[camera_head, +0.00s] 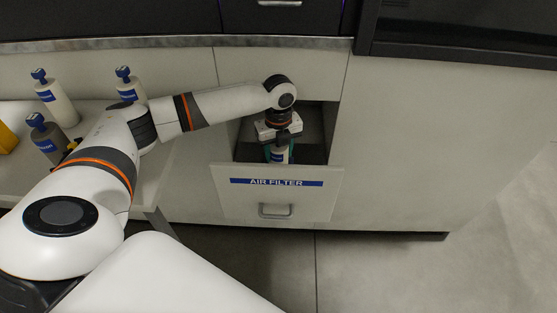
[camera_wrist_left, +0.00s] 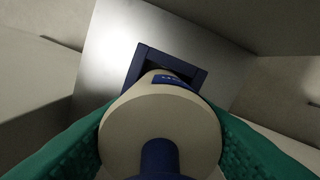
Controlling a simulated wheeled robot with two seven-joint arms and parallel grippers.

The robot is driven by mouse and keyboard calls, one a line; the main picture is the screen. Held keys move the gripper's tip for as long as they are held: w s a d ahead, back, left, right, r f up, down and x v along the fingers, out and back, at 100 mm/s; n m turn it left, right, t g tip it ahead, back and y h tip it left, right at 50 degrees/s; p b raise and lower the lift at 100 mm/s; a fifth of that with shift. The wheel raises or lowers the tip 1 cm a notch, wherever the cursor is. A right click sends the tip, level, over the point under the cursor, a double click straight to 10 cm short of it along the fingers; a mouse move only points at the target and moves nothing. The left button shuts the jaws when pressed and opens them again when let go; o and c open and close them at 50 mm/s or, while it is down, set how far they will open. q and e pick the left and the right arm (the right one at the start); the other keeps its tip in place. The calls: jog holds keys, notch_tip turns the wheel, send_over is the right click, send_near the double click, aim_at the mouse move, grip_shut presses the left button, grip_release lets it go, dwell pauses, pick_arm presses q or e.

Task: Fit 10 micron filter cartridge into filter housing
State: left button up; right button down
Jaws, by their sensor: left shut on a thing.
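My left gripper (camera_head: 279,152) reaches down into the open recess behind the panel labelled AIR FILTER (camera_head: 277,183). It is shut on a cream filter cartridge with a blue label (camera_head: 279,156). In the left wrist view the cartridge (camera_wrist_left: 160,125) sits between the green finger pads, with its blue top knob nearest the camera. Its far end lies within the outline of a square dark blue filter housing (camera_wrist_left: 141,65) on a pale metal surface. I cannot tell how deep the cartridge sits in it. My right gripper is not in view.
A pale bench at the left carries a cream bottle-like cartridge (camera_head: 58,104), another cream one (camera_head: 129,85) and a greyish one (camera_head: 47,139), all with blue tops. A yellow object (camera_head: 6,138) is at the left edge. The recess walls stand close around my gripper. Open floor lies at right.

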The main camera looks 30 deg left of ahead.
aim_at(279, 160)
pick_arm(q)
jog(key=shift+f, duration=1.85)
jog(key=o, duration=1.1)
jog(key=shift+f, duration=0.15)
jog(key=shift+c, duration=0.2)
notch_tip(279, 160, up, 12)
jog(key=shift+r+p, duration=0.15)
jog(key=shift+p, duration=0.2)
